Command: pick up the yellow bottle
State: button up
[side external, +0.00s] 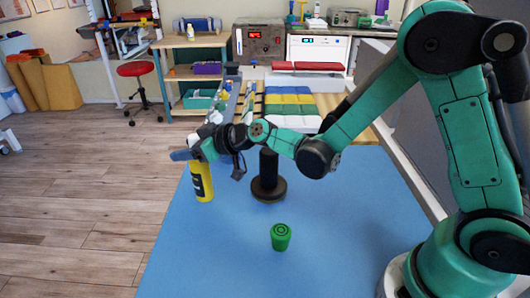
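The yellow bottle (203,184) stands upright near the left edge of the blue table top (325,210), with a dark label patch on its side. My gripper (207,155) is at the bottle's upper end, and its parts hide the bottle's top. A blue-grey piece of the gripper juts out to the left and another part hangs to the right. I cannot tell whether the fingers touch the bottle or how far apart they are.
A black post on a round base (268,187) stands right of the bottle, close to my forearm. A green cup-shaped object (281,237) stands nearer the front. Coloured blocks (290,103) lie at the back. The front left of the blue surface is clear.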

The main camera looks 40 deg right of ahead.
grip_shut()
dwell(1.2)
